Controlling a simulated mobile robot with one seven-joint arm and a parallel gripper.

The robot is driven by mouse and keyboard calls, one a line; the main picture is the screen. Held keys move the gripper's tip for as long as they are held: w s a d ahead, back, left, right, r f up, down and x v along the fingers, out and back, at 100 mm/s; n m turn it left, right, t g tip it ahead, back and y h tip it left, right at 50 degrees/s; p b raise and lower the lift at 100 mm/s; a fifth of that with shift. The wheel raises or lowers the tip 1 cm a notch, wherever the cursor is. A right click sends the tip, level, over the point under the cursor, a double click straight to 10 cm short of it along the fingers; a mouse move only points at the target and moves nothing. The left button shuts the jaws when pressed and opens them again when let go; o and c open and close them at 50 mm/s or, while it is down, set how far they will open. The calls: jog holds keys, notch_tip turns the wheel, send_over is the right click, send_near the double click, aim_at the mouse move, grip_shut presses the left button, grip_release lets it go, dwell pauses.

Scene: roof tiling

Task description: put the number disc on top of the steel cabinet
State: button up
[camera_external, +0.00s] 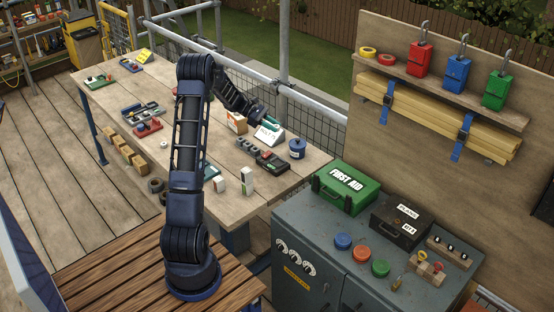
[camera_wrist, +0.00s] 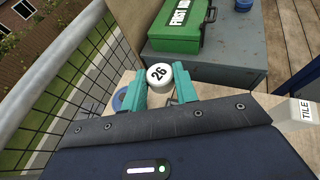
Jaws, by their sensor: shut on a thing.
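The white number disc (camera_wrist: 159,74), marked with what reads as 26, sits between the teal fingers of my gripper (camera_wrist: 160,84) in the wrist view. My gripper is shut on it. In the external view my gripper (camera_external: 271,124) is over the far side of the wooden workbench, and I cannot make out the disc there. The grey steel cabinet (camera_external: 312,232) stands at the lower right, apart from my gripper. Its top also shows in the wrist view (camera_wrist: 229,42), beyond the disc.
On the cabinet are a green first aid case (camera_external: 346,187), a black case (camera_external: 401,222), blue, red and green round lids (camera_external: 362,254) and small wooden blocks. Bare top remains at the front left. A blue pot (camera_external: 297,148) stands on the workbench (camera_external: 170,100); a railing (camera_external: 310,100) runs behind.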

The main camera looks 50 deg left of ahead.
jog(key=s+d+m+g, duration=0.2)
jog(key=d+g, duration=0.1)
jog(key=d, duration=1.5)
jog(key=m+g+h, duration=0.1)
jog(key=m+g, duration=0.2)
send_over(314, 213)
notch_tip(314, 213, down, 19)
jog(key=shift+a, duration=0.1)
jog(key=shift+f, duration=0.15)
jog(key=o, duration=0.9)
jog(key=shift+o, duration=0.2)
